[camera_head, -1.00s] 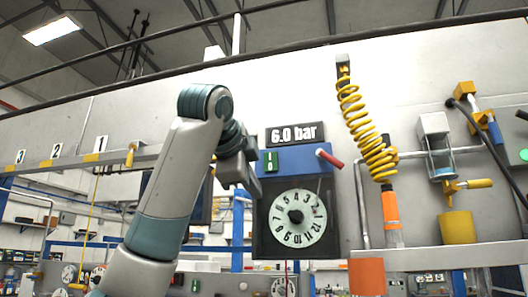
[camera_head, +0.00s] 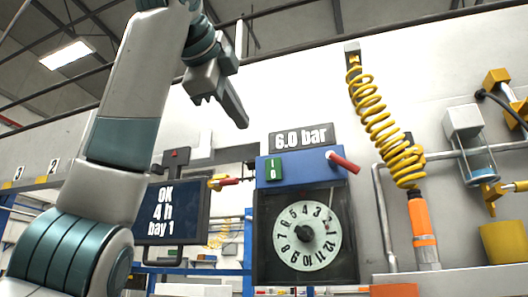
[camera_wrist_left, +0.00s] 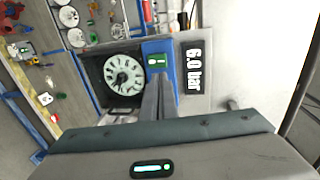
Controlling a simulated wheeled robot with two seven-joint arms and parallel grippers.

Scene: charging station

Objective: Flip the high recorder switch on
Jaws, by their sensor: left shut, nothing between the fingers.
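The recorder (camera_head: 305,264) has a blue top, a dark case and a round white numbered dial (camera_head: 308,232). A green switch (camera_head: 274,169) marked 1 and 0 is on the blue top's left part; its position is too small to tell. My left gripper (camera_head: 243,124) is shut and empty, above and left of the switch and apart from it in the picture. In the left wrist view the shut fingers (camera_wrist_left: 160,82) point toward the blue top, just below the green switch (camera_wrist_left: 157,62). My right gripper is not in view.
A "6.0 bar" sign (camera_head: 301,136) is above the recorder. A red handle (camera_head: 343,162) sticks out at its right. A yellow coiled hose (camera_head: 378,118) hangs further right. A screen (camera_head: 163,212) reading "OK 4 h bay 1" stands left of the recorder.

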